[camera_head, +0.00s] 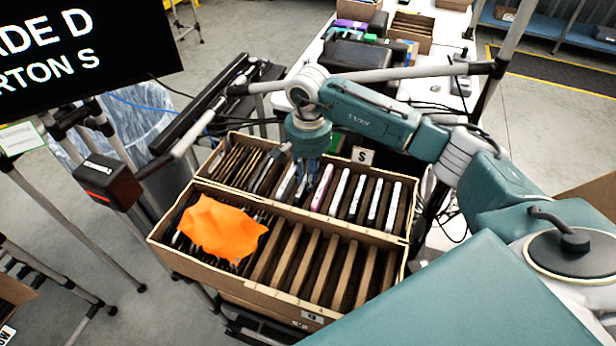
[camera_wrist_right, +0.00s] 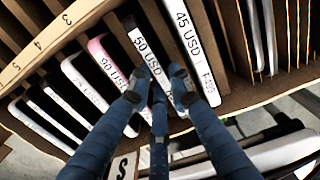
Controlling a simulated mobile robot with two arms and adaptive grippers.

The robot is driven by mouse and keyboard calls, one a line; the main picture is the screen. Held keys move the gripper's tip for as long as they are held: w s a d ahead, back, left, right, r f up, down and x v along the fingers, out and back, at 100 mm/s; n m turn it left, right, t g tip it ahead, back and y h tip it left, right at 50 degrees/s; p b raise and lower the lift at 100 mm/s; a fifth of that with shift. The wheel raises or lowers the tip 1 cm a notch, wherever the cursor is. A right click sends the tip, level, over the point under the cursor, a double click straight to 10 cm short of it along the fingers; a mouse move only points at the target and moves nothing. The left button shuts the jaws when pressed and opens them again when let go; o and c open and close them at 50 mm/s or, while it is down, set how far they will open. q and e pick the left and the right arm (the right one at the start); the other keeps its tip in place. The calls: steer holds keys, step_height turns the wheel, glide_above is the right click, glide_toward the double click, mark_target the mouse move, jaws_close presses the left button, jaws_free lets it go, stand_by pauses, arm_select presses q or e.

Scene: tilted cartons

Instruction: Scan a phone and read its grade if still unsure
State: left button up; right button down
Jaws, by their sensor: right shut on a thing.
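My right gripper (camera_head: 308,178) reaches down into the far carton (camera_head: 408,232), among a row of upright phones (camera_head: 357,197). In the right wrist view its fingers (camera_wrist_right: 160,88) are shut on a phone labelled "50 USD" (camera_wrist_right: 146,52), which sits among the slots. A "45 USD" phone (camera_wrist_right: 190,38) stands on one side and a pink-edged "90 USD" phone (camera_wrist_right: 108,68) on the other. The scanner (camera_head: 105,180) is a dark box with a red light at the left. A screen (camera_head: 80,50) shows the partly cut-off text "ADE D" and "RTON S".
The near carton (camera_head: 230,287) has brown dividers and an orange cloth (camera_head: 218,228) over its left part. A sign "S" (camera_head: 362,155) stands behind the far carton. A bin with a clear liner (camera_head: 145,112) and frame poles stand left. A cluttered white table (camera_head: 440,62) is behind.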

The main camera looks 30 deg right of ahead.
steer(key=c, duration=1.5)
jaws_free()
step_height(320, 180, up, 21)
steer(key=p, duration=0.5)
